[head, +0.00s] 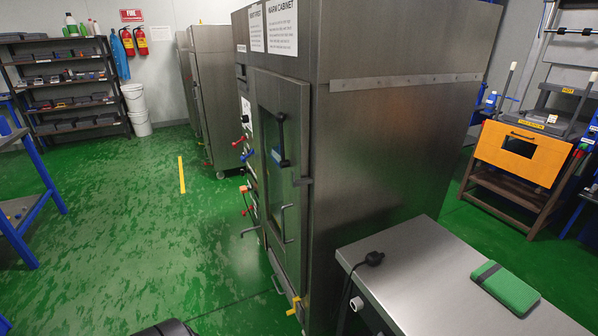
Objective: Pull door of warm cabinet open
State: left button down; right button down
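The warm cabinet (400,140) is a tall stainless steel box in the middle of the head view, with its name on a white sign (282,27) at the top. Its door (297,100) is on the left-facing side and is seen at a steep angle. The door has a window (266,118) and a dark vertical handle (281,138). A bent metal bar (287,223) sits lower down. The door looks shut or nearly so; the angle does not let me tell a small gap. Neither of my grippers is in view.
A steel table (400,290) with a green case (506,288) stands close at the cabinet's right. More steel cabinets (214,90) stand behind. Green floor (130,240) is open left of the door. A blue-framed rack (30,205) is at the left edge; an orange-fronted unit (520,148) is right.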

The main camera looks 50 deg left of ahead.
aim_at(273, 92)
jog(key=u, duration=1.7)
